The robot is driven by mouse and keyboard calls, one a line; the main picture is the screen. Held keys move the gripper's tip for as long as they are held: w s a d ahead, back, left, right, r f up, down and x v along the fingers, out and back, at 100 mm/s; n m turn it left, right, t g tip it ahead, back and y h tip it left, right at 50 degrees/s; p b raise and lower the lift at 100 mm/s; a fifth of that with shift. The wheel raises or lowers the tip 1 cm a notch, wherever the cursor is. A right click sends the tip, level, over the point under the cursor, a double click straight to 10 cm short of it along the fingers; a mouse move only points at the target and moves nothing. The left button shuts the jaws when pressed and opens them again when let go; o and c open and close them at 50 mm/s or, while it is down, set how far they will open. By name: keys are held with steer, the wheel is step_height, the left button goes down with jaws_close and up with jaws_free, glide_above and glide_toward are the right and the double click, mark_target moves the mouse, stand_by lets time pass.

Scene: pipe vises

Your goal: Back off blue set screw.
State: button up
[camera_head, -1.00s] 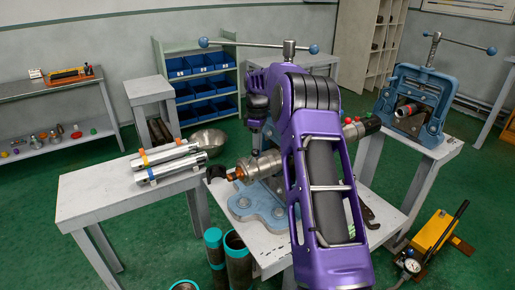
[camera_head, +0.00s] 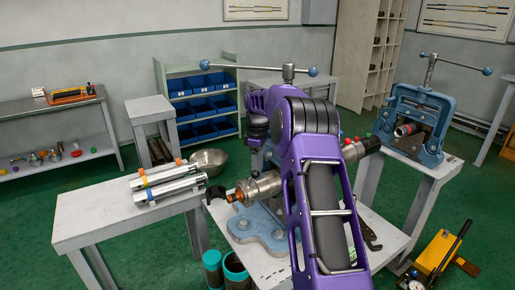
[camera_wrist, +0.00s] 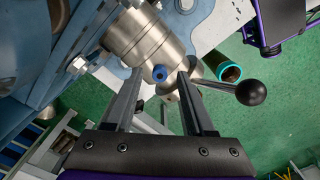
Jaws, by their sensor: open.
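In the wrist view, the blue set screw (camera_wrist: 160,73) is a small round blue head on the side of a silver metal cylinder (camera_wrist: 143,32). My gripper (camera_wrist: 160,78) is open, with one dark finger on each side of the blue screw. Gaps show between the screw and both fingers; I cannot tell the depth between them. In the head view, the silver cylinder (camera_head: 263,187) lies in a blue vise (camera_head: 258,226) on a pale table. My purple arm covers much of the vise and hides the gripper and the blue screw.
A lever with a black ball knob (camera_wrist: 250,92) sticks out right of my fingers. A teal-rimmed pipe (camera_wrist: 229,72) stands beyond. In the head view, silver tubes (camera_head: 168,184) lie on the left table, and a second blue vise (camera_head: 417,120) stands at right.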

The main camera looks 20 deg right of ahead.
step_height(320, 180, up, 16)
steer(key=shift+r, duration=0.15)
stand_by(0.3)
stand_by(0.4)
